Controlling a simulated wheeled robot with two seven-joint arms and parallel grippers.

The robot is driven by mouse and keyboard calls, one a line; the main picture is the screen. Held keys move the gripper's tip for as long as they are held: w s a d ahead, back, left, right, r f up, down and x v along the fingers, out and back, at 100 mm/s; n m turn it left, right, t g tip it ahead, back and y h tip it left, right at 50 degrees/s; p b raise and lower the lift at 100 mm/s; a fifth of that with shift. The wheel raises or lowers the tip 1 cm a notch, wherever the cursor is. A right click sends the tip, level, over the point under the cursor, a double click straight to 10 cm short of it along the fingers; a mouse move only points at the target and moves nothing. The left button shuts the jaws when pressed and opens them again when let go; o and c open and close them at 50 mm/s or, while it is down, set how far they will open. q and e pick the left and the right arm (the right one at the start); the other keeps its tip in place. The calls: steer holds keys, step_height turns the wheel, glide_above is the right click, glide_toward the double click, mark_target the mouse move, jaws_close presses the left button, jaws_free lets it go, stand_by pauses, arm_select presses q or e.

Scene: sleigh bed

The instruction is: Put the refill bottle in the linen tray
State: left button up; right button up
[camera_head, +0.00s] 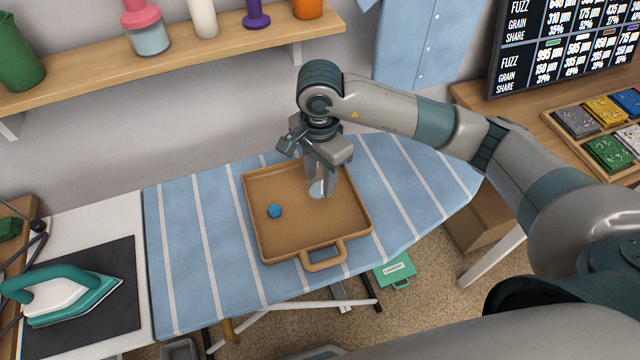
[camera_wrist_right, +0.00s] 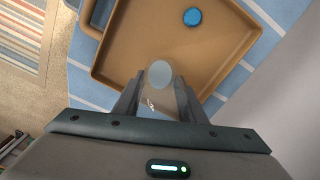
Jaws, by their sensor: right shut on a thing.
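The refill bottle (camera_head: 318,183) is clear and see-through and stands upright over the right part of the linen tray. My right gripper (camera_head: 319,155) is shut on it from above. In the right wrist view the bottle (camera_wrist_right: 159,74) shows as a pale round end between the fingers of the right gripper (camera_wrist_right: 157,98). The linen tray (camera_head: 272,247) is tan with raised walls and a front handle, and it also shows in the right wrist view (camera_wrist_right: 135,45). I cannot tell whether the bottle touches the tray floor. My left gripper is not in view.
A small round blue object (camera_head: 274,211) lies in the tray's left part. The tray sits on a striped blue ironing board (camera_head: 190,240). An iron (camera_head: 75,290) rests on a dark mat at left. A wooden shelf (camera_head: 180,68) with bottles runs behind.

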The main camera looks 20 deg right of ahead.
mark_target(320, 188)
steer(key=shift+f+p, duration=0.45)
steer(key=shift+f, duration=0.05)
steer(key=shift+f+p, duration=0.6)
steer(key=shift+f, duration=0.9)
steer(key=shift+f, duration=0.15)
steer(key=o, duration=1.1)
steer(key=shift+o, duration=0.2)
